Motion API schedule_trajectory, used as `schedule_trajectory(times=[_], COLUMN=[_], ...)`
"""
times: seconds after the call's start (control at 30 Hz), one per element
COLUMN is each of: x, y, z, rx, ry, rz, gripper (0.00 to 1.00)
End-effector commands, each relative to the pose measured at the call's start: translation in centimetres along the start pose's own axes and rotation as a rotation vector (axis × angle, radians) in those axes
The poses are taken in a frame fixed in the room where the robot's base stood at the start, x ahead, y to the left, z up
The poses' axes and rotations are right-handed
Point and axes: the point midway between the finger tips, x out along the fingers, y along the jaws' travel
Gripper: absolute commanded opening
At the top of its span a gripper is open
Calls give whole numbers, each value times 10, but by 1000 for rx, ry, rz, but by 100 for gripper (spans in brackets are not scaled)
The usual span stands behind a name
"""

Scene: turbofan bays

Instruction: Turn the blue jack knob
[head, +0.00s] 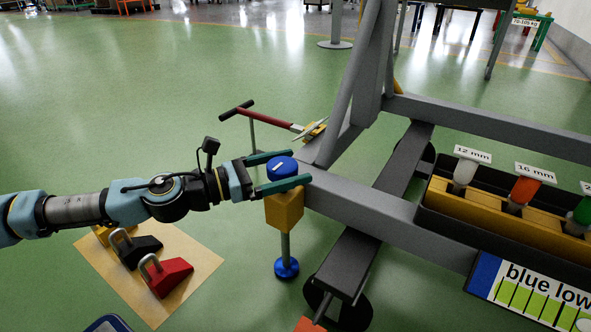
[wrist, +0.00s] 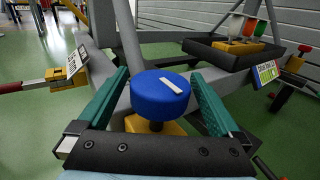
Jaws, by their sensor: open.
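The blue jack knob (head: 282,167) is a round blue cap with a white mark on top. It sits on a yellow block (head: 284,208) on the grey frame, above a post with a blue foot (head: 286,268). My gripper (head: 284,170) is open, with one green finger on each side of the knob. In the wrist view the knob (wrist: 160,94) stands between the two fingers, and I see gaps between it and them. Whether either finger touches it on the far side is hard to tell.
A grey steel frame (head: 365,207) runs right from the knob. A dark tray (head: 432,212) holds colour-topped tools labelled by size. A red-handled bar (head: 265,118) stands behind. Red (head: 167,276) and black (head: 137,248) blocks lie on a tan mat (head: 203,253). Green floor is open at left.

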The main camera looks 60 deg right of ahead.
Motion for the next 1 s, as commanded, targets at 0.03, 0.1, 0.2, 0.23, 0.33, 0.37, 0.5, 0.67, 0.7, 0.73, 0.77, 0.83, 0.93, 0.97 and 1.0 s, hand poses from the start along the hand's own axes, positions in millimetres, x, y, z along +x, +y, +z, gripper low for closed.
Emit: schedule_trajectory(times=[0.03, 0.1, 0.2, 0.23, 0.33, 0.37, 0.5, 0.67, 0.7, 0.73, 0.77, 0.83, 0.93, 0.97, 1.0], x=[6, 11, 16, 17, 18, 18, 17, 17, 17, 17, 17, 17, 17, 17, 17], y=[0, -1, 0, 0, 0, 0, 0, 0, 0, 0, 0, 0, 0, 0, 0], z=[-2, -2, -1, 0, 0, 0, 1, 1, 1, 1, 1, 1, 1, 1, 0], rx=[2, 2, 0, 0, 0, 0, 0, 0, 0, 0, 0, 0, 0, 0, 0], ry=[1, 1, 0, 0, -1, -1, -1, -1, -1, -1, 0, 0, 0, 0, 0], rz=[-1, -2, -1, 0, 1, 1, 1, 0, 0, 0, 0, 0, 0, 0, 0], gripper=[100, 100, 100, 100, 100, 100, 100, 83, 79, 75, 72, 64, 53, 49, 45])
